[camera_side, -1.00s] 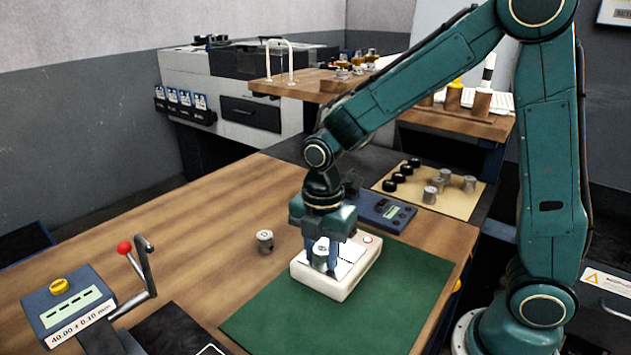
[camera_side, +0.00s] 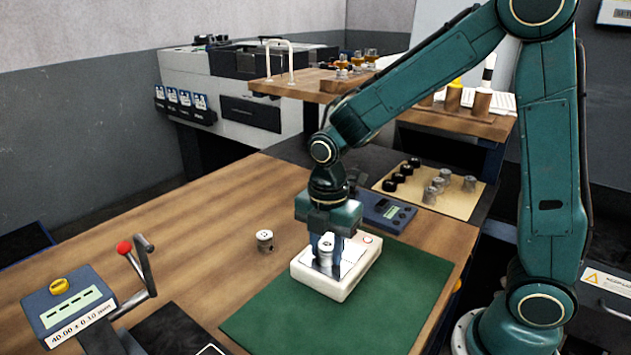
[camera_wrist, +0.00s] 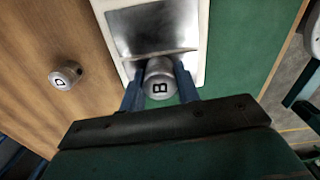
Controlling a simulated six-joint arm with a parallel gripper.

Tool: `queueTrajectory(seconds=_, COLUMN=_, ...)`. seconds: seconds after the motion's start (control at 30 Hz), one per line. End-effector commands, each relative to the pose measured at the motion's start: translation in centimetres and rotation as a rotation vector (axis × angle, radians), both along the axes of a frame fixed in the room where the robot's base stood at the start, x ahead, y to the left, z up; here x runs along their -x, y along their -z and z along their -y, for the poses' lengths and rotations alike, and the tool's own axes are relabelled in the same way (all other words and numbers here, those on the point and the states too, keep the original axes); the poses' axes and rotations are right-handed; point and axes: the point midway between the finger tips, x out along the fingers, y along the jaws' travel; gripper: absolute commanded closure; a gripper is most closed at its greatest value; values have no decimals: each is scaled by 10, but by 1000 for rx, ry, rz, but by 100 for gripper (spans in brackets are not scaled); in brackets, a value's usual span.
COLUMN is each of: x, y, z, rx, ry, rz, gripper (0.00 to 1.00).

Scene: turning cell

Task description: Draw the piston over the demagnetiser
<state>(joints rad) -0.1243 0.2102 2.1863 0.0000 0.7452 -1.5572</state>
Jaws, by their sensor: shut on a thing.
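The demagnetiser (camera_side: 336,267) is a white block with a bright metal top plate, lying on a green mat. It also shows in the wrist view (camera_wrist: 189,20). My gripper (camera_side: 326,250) points down over its plate and is shut on a silver piston (camera_side: 325,245). In the wrist view the piston (camera_wrist: 160,82) is marked "B" and sits between the two blue fingers, at the near end of the plate. Whether the piston touches the plate I cannot tell. A second silver piston (camera_side: 265,240), with a round mark on top (camera_wrist: 62,80), stands on the wood left of the demagnetiser.
A blue device with a display (camera_side: 385,212) stands behind the demagnetiser. A tan board (camera_side: 450,195) with black and silver parts lies at the back right. A crank with a red knob (camera_side: 125,247) is at the left. The green mat (camera_side: 300,330) in front is clear.

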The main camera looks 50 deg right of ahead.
Motion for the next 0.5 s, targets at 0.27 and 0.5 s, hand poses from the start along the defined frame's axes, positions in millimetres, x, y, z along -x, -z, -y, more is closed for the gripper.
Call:
queueTrajectory(seconds=0.27, x=0, y=1, z=8, rx=0, ry=0, rz=-1, gripper=93)
queueTrajectory(seconds=0.5, x=1, y=2, z=9, rx=1, ry=1, rz=-3, gripper=93)
